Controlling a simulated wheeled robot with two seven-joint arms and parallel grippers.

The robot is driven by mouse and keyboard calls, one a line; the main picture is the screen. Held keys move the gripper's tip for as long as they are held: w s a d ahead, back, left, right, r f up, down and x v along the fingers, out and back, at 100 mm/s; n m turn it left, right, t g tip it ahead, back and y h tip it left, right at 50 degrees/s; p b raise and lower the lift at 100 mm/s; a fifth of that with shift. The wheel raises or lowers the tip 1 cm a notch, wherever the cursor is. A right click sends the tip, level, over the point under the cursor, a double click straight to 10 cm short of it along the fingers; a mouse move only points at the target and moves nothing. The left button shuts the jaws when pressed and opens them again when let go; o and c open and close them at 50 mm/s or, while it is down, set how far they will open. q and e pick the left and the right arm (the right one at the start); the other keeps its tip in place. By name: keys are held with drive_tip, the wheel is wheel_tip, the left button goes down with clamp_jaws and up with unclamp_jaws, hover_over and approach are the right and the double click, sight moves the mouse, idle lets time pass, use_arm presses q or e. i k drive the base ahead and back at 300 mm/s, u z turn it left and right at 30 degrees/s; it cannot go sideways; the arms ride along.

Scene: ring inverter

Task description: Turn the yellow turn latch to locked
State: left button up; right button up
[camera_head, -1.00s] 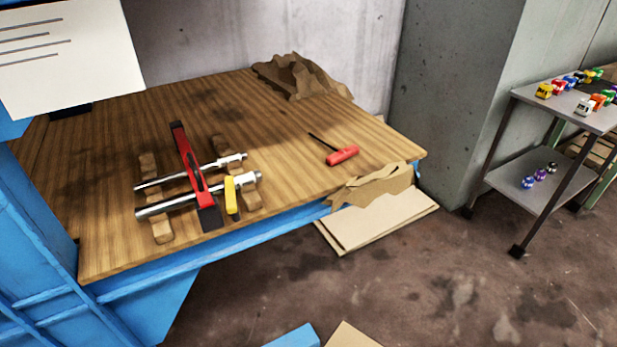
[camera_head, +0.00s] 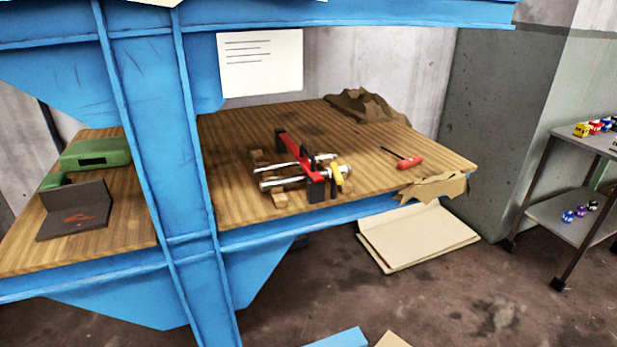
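The yellow turn latch (camera_head: 337,178) is a small upright yellow piece at the right end of a clamp-like assembly on the wooden bench. It sits next to the near metal rod (camera_head: 284,181). A red bar with dark ends (camera_head: 298,153) lies across the two metal rods, which rest on wooden blocks (camera_head: 279,199). The latch's exact angle is too small to read. Neither of my grippers shows in the head view.
A blue steel post (camera_head: 186,180) and beam stand in front of the wooden bench (camera_head: 232,204). A red-handled screwdriver (camera_head: 409,163) lies to the right. Cardboard (camera_head: 418,237) lies on the floor below.

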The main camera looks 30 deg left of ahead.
sight(337, 179)
drive_tip(key=u, duration=1.15)
drive_tip(key=i, duration=0.15)
drive_tip(key=u, duration=0.05)
